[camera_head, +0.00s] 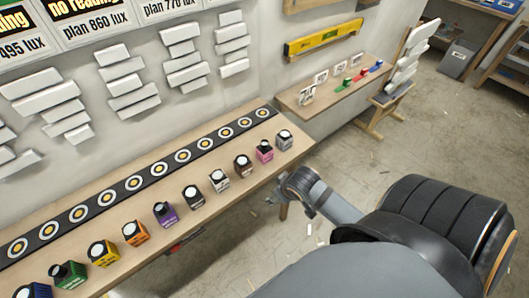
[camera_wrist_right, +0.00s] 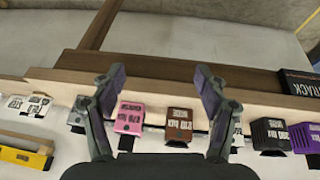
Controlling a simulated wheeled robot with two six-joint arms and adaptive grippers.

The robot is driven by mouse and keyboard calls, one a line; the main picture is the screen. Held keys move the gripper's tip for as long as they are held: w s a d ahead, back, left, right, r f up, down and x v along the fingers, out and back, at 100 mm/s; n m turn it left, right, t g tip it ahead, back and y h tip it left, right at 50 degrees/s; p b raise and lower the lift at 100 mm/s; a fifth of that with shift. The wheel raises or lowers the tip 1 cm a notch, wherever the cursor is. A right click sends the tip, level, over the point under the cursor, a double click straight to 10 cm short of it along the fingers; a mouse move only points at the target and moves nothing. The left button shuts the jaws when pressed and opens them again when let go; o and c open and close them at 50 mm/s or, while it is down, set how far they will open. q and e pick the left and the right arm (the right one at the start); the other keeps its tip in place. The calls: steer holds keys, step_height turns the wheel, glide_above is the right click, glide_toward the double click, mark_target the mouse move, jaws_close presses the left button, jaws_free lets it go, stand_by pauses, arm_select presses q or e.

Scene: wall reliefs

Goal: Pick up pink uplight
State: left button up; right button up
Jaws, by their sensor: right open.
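The pink uplight (camera_head: 264,152) is a small block with a dark top. It stands on the long wooden table (camera_head: 222,195), between a grey uplight (camera_head: 285,141) and a brown uplight (camera_head: 243,167). In the right wrist view the pink uplight (camera_wrist_right: 130,117) appears between my fingers, close to the left one, with the brown uplight (camera_wrist_right: 179,125) also in the gap. My right gripper (camera_head: 275,195) is open and empty, just off the table's front edge; it also shows in the wrist view (camera_wrist_right: 159,75). My left gripper is out of view.
More uplights stand along the row, including white (camera_head: 219,180), black (camera_head: 194,197), purple (camera_head: 165,214) and orange (camera_head: 135,233). A dark strip with round targets (camera_head: 134,183) runs behind them. A shelf (camera_head: 335,85) with small coloured items is beyond; floor is open at right.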

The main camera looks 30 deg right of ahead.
step_height(320, 180, up, 4)
steer(key=w+t, duration=0.1)
steer(key=w, duration=0.1)
steer(key=y, duration=0.1)
glide_toward(267, 147)
step_height(267, 147, down, 3)
steer(key=shift+t, duration=0.3)
steer(key=b+x, duration=0.2)
steer(key=b, duration=0.5)
steer(key=b+x, duration=0.3)
steer(key=b, duration=0.4)
steer(key=shift+s+f, duration=0.1)
steer(key=shift+f, duration=0.3)
steer(key=shift+a, duration=0.1)
steer(key=shift+r, duration=0.25)
steer(key=shift+w+d+f+b, duration=0.2)
steer(key=shift+w+f+b, duration=0.25)
steer(key=shift+b, duration=0.15)
steer(key=shift+w+f, duration=0.2)
steer(key=shift+w, duration=0.05)
steer(key=shift+w+a+f+b, duration=0.15)
steer(key=shift+w+f+b, duration=0.8)
steer(key=shift+w+f, duration=0.3)
